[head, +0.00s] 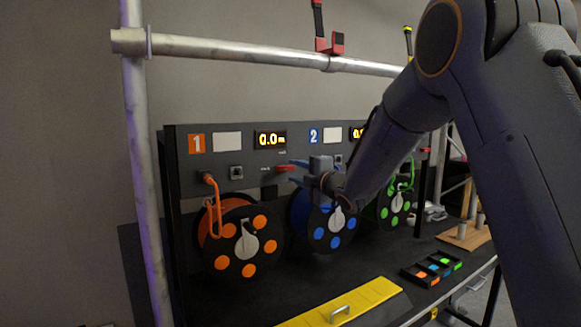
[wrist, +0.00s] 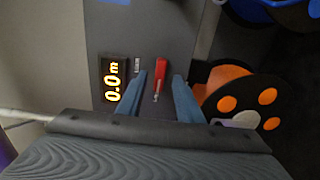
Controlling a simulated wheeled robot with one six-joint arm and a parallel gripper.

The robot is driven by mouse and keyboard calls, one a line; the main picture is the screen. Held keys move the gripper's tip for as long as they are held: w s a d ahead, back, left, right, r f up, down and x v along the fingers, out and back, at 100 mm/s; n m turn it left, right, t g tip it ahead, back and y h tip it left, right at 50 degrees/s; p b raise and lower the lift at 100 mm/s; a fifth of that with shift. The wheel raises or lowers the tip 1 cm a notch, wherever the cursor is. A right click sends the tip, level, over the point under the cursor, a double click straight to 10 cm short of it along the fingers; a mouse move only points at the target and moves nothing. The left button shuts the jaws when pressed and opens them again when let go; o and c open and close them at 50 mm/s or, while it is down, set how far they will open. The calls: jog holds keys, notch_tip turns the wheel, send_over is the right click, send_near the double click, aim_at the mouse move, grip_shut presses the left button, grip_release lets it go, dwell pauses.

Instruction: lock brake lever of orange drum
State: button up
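The orange drum (head: 210,235), with a black flange and orange spots, stands at the left below the number 1 tag; it also shows at the right of the wrist view (wrist: 228,75). In the wrist view, the lever (wrist: 160,75) lies between the open fingertips (wrist: 160,92), with gaps visible on both sides. Contact with the lever cannot be told.
The blue drum (head: 325,225) is partly hidden by my arm, and the green drum (head: 398,208) stands beyond it. A display (head: 270,139) reads 0.0m. A yellow cover with a handle (head: 340,308) and a tray of coloured pieces (head: 432,268) are in front. A truss pipe (head: 240,53) crosses above.

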aim_at(289, 169)
jog(key=shift+p+x, duration=0.65)
jog(key=shift+x, duration=1.15)
grip_shut()
